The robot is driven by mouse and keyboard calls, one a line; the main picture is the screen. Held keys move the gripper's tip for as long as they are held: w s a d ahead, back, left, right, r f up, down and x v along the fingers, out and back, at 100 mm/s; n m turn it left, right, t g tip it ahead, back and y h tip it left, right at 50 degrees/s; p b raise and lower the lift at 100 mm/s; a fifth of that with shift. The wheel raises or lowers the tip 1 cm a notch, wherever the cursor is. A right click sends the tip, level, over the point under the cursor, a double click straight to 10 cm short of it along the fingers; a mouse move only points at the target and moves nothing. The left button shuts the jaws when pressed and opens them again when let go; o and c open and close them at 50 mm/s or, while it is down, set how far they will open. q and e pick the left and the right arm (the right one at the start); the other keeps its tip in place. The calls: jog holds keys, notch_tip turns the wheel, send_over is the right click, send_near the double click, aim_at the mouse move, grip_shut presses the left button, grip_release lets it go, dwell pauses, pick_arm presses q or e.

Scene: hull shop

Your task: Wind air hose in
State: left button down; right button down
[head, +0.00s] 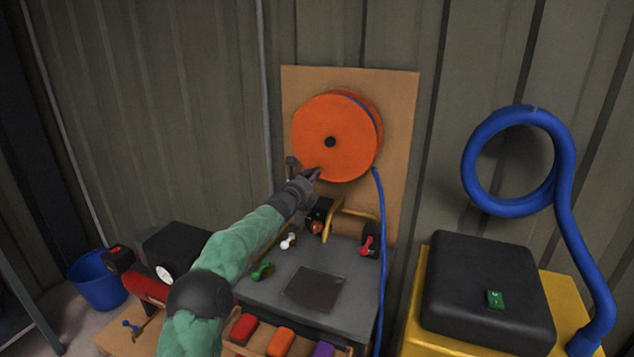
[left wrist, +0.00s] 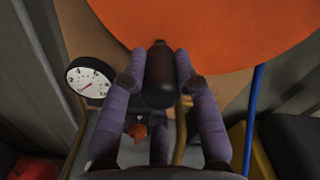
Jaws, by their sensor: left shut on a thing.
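The orange hose reel (head: 330,139) is mounted on a wooden board on the wall, with a dark hub at its middle. It also fills the top of the left wrist view (left wrist: 225,35). The blue air hose (head: 379,220) hangs from the reel's right side down past the bench; it shows in the left wrist view too (left wrist: 254,110). My left gripper (head: 314,174) is at the reel's lower left. In the left wrist view its fingers are shut around a dark crank handle (left wrist: 160,75) in front of the reel's face. My right gripper is not in view.
A grey bench (head: 305,290) with valves and fittings stands below the reel. A pressure gauge (left wrist: 88,80) is left of the handle. A black box (head: 485,290) on a yellow cabinet and a thick blue coiled hose (head: 515,112) are at the right. A blue bucket (head: 97,290) is at the left.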

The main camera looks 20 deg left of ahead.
pick_arm(q)
jog(key=shift+a+r, duration=0.2)
jog(key=shift+a, duration=0.55)
jog(key=c, duration=0.9)
grip_release()
jog(key=shift+a, duration=0.15)
jog(key=shift+c, duration=0.2)
jog(key=shift+r, duration=0.1)
jog(key=s, duration=1.2)
jog(key=shift+a, duration=0.1)
